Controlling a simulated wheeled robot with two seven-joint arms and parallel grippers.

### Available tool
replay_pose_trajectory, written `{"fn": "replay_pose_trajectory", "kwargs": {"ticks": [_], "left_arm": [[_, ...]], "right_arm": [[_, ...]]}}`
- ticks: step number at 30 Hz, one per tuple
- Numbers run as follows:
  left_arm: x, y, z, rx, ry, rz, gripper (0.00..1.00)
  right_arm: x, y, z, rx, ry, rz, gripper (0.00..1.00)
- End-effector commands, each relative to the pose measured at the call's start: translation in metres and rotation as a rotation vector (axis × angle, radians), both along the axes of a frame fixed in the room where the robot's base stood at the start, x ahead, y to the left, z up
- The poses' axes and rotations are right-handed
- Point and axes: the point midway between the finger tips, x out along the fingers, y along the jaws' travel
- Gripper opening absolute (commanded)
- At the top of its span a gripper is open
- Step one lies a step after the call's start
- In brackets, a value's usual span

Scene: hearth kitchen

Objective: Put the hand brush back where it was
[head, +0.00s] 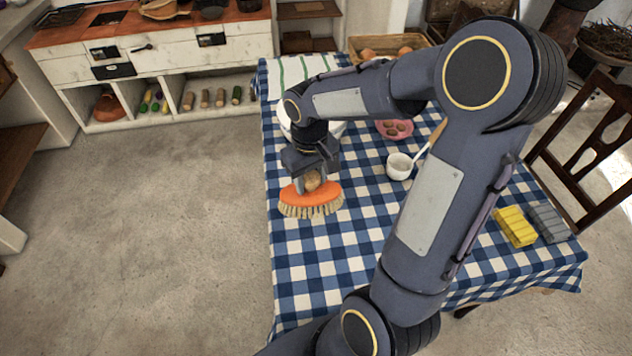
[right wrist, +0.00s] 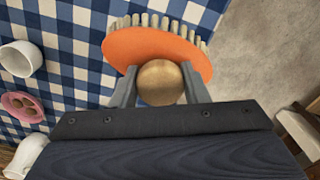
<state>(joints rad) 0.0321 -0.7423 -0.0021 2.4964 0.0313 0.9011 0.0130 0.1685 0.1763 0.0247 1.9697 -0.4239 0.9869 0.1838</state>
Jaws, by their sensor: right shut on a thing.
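The hand brush (head: 311,196) has an orange oval back, pale bristles and a round wooden knob. It is at the left edge of the checked table, bristles down. My right gripper (head: 313,182) is shut on the knob from above. In the right wrist view the brush (right wrist: 150,48) shows beyond the fingers, with the knob between the two jaws of my right gripper (right wrist: 160,88). I cannot tell whether the bristles touch the cloth. My left gripper is not in view.
The table's blue checked cloth (head: 330,267) is clear in front of the brush. A white cup (head: 399,167), a pink dish (head: 394,130), a yellow block (head: 515,227) and a grey block (head: 549,223) stand farther right. A striped towel (head: 302,72) lies at the back.

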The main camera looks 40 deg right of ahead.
Motion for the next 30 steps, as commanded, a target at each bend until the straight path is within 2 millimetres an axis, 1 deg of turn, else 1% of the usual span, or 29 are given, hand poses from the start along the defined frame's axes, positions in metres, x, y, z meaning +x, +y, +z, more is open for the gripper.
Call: {"fn": "replay_pose_trajectory", "kwargs": {"ticks": [1,3,6,9,12,19,22,25,30], "left_arm": [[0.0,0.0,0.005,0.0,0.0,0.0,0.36],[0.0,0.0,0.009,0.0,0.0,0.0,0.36],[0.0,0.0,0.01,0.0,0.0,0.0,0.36],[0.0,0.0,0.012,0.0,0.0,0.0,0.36],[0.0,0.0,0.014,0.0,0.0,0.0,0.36],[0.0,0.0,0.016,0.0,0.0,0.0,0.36],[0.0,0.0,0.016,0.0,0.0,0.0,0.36],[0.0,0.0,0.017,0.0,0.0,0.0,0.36],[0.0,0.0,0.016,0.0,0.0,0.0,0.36]], "right_arm": [[0.008,-0.011,-0.004,0.0,0.005,-0.005,0.2],[0.019,-0.025,-0.012,-0.001,0.005,-0.005,0.2],[0.029,-0.036,-0.035,0.001,0.007,-0.002,0.2],[0.038,-0.046,-0.051,0.0,0.005,0.0,0.2],[0.044,-0.053,-0.06,0.0,0.002,0.0,0.2],[0.05,-0.061,-0.074,-0.001,0.001,0.001,0.2],[0.049,-0.06,-0.09,0.0,0.004,0.002,0.2],[0.05,-0.059,-0.101,0.0,0.003,0.003,0.2],[0.05,-0.06,-0.102,-0.001,-0.001,0.002,0.2]]}}
